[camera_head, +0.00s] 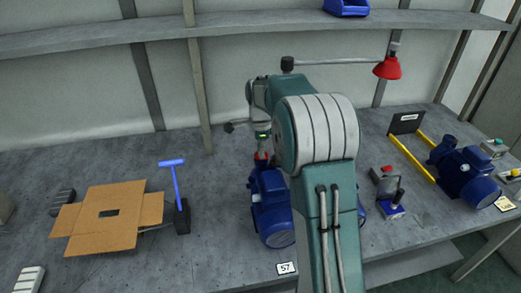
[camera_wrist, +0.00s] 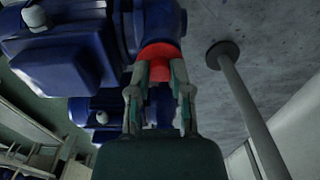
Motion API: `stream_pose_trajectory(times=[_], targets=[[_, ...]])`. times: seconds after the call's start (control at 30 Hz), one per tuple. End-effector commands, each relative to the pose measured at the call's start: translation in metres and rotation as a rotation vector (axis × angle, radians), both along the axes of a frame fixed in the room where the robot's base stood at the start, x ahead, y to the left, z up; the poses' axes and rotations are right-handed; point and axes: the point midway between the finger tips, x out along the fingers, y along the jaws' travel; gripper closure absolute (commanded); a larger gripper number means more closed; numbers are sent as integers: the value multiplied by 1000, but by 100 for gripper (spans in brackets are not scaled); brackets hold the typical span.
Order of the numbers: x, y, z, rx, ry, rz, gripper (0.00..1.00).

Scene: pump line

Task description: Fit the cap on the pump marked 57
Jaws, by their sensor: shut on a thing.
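The blue pump (camera_head: 270,205) stands on the grey bench, with the card marked 57 (camera_head: 286,268) at its front edge. My gripper (camera_head: 262,154) is over the pump's far, upper end. It is shut on a red cap, seen in the wrist view (camera_wrist: 158,52) between the two fingertips (camera_wrist: 160,75). The cap meets the blue pipe end of the pump (camera_wrist: 155,20) in that view. I cannot tell whether it is seated or only touching. My arm hides part of the bench right of this pump.
Another blue pump (camera_head: 468,178), yellow rails (camera_head: 413,157) and a red-topped device (camera_head: 385,180) are to the right. A red lamp (camera_head: 387,68) hangs above. A post (camera_wrist: 240,95) rises nearby.

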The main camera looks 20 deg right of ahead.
Motion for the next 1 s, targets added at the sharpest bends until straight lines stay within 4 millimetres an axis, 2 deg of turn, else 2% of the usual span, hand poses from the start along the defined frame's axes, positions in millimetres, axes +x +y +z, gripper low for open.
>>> stream_pose_trajectory(times=[1.0], targets=[[0,0,-7,0,0,0,100]])
